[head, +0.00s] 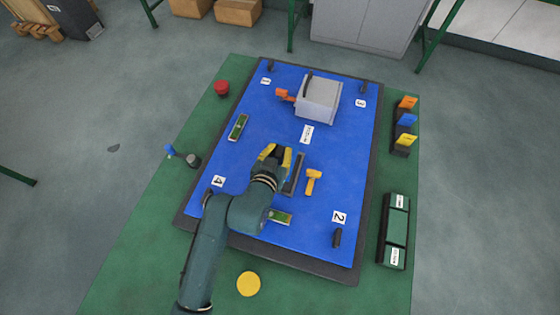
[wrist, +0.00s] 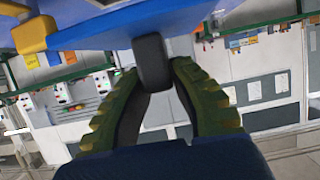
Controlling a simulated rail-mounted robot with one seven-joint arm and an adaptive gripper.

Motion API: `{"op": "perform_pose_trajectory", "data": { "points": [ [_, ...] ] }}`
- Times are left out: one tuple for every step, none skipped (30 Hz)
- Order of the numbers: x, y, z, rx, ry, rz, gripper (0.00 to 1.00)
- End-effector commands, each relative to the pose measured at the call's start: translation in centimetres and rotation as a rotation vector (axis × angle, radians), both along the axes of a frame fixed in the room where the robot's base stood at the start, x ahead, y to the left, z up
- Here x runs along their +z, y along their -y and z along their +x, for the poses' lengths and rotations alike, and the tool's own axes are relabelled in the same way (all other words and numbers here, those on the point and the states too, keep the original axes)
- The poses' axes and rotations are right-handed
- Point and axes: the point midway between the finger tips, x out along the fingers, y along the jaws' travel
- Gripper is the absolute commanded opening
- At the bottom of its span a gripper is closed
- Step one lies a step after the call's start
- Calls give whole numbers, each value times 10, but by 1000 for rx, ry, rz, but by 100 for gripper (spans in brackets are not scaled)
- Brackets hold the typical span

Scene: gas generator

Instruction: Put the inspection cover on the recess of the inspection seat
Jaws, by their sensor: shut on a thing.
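My gripper (head: 273,157) is over the middle of the blue board. In the wrist view, its ribbed fingers (wrist: 160,90) are closed around a dark, rounded handle (wrist: 152,62), which meets a blue surface (wrist: 115,22) at the top of the picture. I cannot tell for sure whether this handle belongs to the inspection cover. In the head view, a long dark bar (head: 294,173) lies just right of the fingers, and a yellow T-shaped piece (head: 313,181) is further right. The inspection seat and its recess cannot be identified surely; my arm hides part of the board.
A grey box (head: 318,100) with an orange lever (head: 285,95) stands at the board's far end. Green pieces (head: 238,127) lie on the board. Coloured tabs (head: 404,127) and a dark green case (head: 396,230) are on the right. A yellow disc (head: 248,284) lies near my arm.

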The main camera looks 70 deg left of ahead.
Motion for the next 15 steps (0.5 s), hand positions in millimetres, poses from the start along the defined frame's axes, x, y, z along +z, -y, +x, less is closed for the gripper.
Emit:
{"op": "perform_pose_trajectory", "data": {
  "points": [
    [-8,0,0,-1,2,2,0],
    [-14,0,0,-1,1,1,0],
    [-23,0,0,-1,0,-1,0],
    [-29,0,0,0,1,1,0],
    [-36,0,0,-1,0,0,0],
    [-43,0,0,-1,1,1,0],
    [-46,0,0,-1,1,1,0],
    [-47,0,1,-1,2,2,0],
    [-46,0,1,-1,3,3,0],
    [-45,0,1,-1,3,4,0],
    [-45,0,1,-1,3,4,0],
    [-44,0,1,-1,3,4,0],
    [-44,0,1,-1,3,4,0],
    [-45,0,1,-1,3,3,0],
    [-46,0,1,-1,3,3,0]
  ]
}}
